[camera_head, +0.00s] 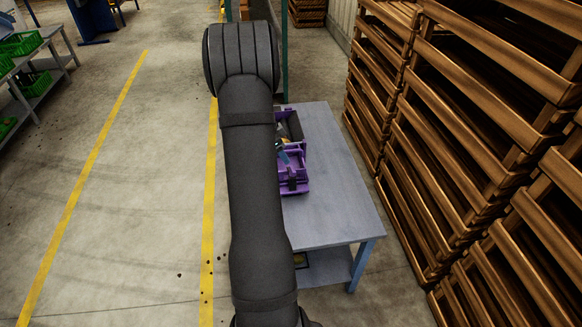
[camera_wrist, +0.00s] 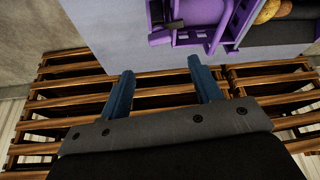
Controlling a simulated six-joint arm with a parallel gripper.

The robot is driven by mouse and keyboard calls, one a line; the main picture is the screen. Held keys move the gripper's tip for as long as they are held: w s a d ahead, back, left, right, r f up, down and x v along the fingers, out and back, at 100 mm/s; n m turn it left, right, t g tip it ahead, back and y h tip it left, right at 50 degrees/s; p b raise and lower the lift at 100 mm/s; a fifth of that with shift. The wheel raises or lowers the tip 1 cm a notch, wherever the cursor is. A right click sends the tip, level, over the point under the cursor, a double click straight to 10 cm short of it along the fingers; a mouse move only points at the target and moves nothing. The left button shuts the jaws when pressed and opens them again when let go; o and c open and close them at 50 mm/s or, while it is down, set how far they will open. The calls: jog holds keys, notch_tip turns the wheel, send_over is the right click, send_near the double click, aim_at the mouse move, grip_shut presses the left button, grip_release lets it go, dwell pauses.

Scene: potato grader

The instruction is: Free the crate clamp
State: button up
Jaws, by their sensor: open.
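A purple fixture (camera_wrist: 227,40) stands on the grey table at the top of the wrist view, cut off by the frame edge. It has a raised frame and a short purple piece with a dark end (camera_wrist: 160,37) at its left; I cannot tell for certain which part is the clamp. The purple fixture also shows in the head view (camera_head: 294,184), partly hidden behind my arm. My gripper (camera_wrist: 160,65) is open, its two blue fingers apart and nothing between them. In the wrist picture the fingertips lie below the fixture, apart from it.
Tan potatoes (camera_wrist: 268,9) lie by a dark surface beside the fixture. The grey table (camera_head: 340,190) has bare room to the right. Stacked wooden crates (camera_head: 450,130) stand close along the right. Green crates (camera_head: 20,43) sit on a bench far left.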

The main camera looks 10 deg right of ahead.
aim_at(293, 169)
jog(key=x, duration=0.9)
jog(key=shift+d+f, duration=0.1)
jog(key=shift+f, duration=0.25)
jog(key=shift+c, duration=0.2)
jog(key=c, duration=1)
